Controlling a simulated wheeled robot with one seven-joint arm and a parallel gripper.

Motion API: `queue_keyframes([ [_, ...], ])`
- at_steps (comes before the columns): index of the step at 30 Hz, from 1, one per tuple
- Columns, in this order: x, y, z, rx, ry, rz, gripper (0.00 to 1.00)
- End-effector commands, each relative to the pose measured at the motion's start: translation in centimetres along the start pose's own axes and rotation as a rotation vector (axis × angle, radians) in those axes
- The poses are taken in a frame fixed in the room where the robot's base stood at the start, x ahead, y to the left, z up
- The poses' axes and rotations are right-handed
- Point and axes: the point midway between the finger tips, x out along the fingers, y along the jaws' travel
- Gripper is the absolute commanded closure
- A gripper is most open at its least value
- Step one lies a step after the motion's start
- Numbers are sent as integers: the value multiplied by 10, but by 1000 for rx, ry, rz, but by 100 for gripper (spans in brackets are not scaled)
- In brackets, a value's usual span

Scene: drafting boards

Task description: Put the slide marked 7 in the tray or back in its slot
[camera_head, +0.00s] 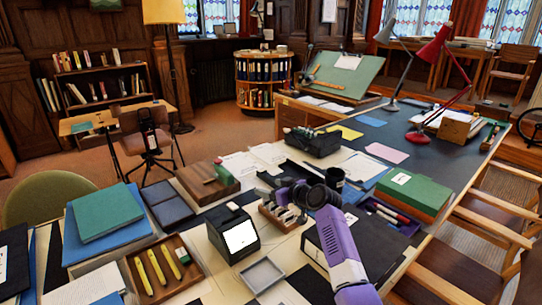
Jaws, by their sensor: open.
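A small wooden rack (279,222) with several pale slides in its slots stands near the middle of the table. No number on a slide is readable, so I cannot tell which is marked 7. A shallow grey tray (262,275) lies in front of the rack and looks empty. A black viewer box (233,235) with a bright white screen stands left of the rack. My gripper (270,186) is open, above and behind the rack, with nothing visible between its fingers. My purple and black arm hides the right part of the rack.
A wooden box with yellow markers (160,268) lies front left. A dark cup (334,178) and a green box (412,192) stand right of my gripper. A black case (312,142) is behind it. Papers (268,153) cover the table further back.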

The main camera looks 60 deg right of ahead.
Motion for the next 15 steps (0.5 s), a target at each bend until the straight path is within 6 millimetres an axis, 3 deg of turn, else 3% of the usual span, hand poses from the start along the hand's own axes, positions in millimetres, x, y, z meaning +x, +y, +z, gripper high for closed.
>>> queue_keyframes([
  [3,-10,0,-29,-3,4,0,27],
  [15,-40,0,-112,-3,4,1,27],
])
